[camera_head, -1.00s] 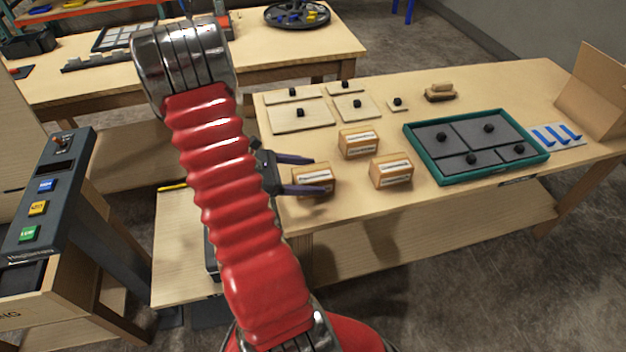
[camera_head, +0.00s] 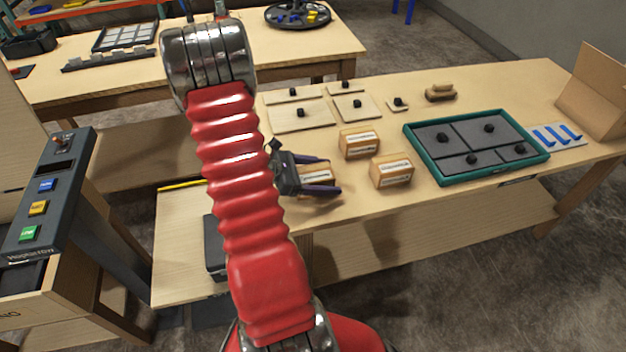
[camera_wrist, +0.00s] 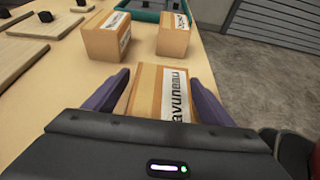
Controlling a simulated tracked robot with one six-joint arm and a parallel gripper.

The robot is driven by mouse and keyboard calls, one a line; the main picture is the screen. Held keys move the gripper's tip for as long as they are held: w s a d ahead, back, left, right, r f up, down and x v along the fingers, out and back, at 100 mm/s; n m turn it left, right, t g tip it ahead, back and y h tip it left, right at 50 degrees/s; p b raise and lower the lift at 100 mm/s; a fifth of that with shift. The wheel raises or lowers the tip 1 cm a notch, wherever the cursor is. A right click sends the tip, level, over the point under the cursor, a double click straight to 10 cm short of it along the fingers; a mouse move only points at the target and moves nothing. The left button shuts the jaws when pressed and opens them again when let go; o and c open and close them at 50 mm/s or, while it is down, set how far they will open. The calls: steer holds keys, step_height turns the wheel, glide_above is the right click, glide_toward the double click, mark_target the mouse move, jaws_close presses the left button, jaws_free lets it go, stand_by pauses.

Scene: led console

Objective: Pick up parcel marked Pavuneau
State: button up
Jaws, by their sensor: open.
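The parcel marked Pavuneau (camera_wrist: 160,92) is a small cardboard box with a white label; in the wrist view the letters "avuneau" show on it. It stands on the table near the front left edge, and in the head view it (camera_head: 316,174) is partly hidden by my gripper. My gripper (camera_head: 328,175) is open, with one dark purple finger on each side of this parcel. In the wrist view my gripper (camera_wrist: 162,96) has the parcel between its fingers, with a slight gap at the left; I cannot tell whether either finger touches it.
Two similar labelled parcels stand close by, one behind (camera_head: 359,143) and one to the right (camera_head: 391,171). Wooden plates with black knobs (camera_head: 300,115) lie further back. A teal-rimmed tray (camera_head: 437,178) sits to the right. The table's front edge is close.

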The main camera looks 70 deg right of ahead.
steer(key=shift+c, duration=0.4)
steer(key=c, duration=1.3)
steer(key=shift+r, duration=5)
